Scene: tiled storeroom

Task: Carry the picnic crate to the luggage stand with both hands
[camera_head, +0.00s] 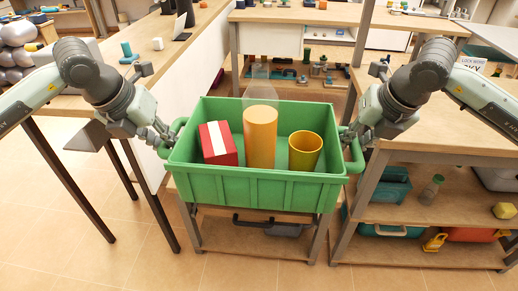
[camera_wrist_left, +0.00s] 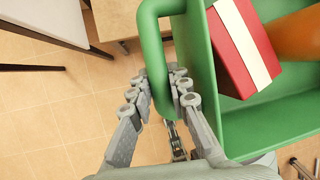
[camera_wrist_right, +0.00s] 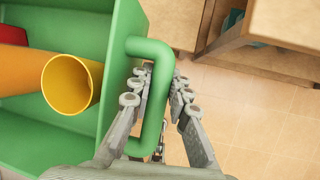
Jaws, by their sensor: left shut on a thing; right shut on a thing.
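The green picnic crate (camera_head: 250,187) is in the middle of the head view. It holds a red box with a white stripe (camera_head: 217,144), an orange cylinder (camera_head: 260,138) and a yellow cup (camera_head: 304,150). My left gripper (camera_head: 168,138) is shut on the crate's left handle, which shows in the left wrist view (camera_wrist_left: 153,60). My right gripper (camera_head: 347,140) is shut on the right handle, which shows in the right wrist view (camera_wrist_right: 155,100). The crate looks level. Below it is a small stand (camera_head: 255,214); I cannot tell whether the crate touches it or whether it is the luggage stand.
A wooden table (camera_head: 85,100) stands at the left. A shelf unit (camera_head: 430,205) with bins and bottles is close at the right. A long counter (camera_head: 290,14) with shelves runs behind the crate. Tiled floor (camera_head: 90,235) is open at the front left.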

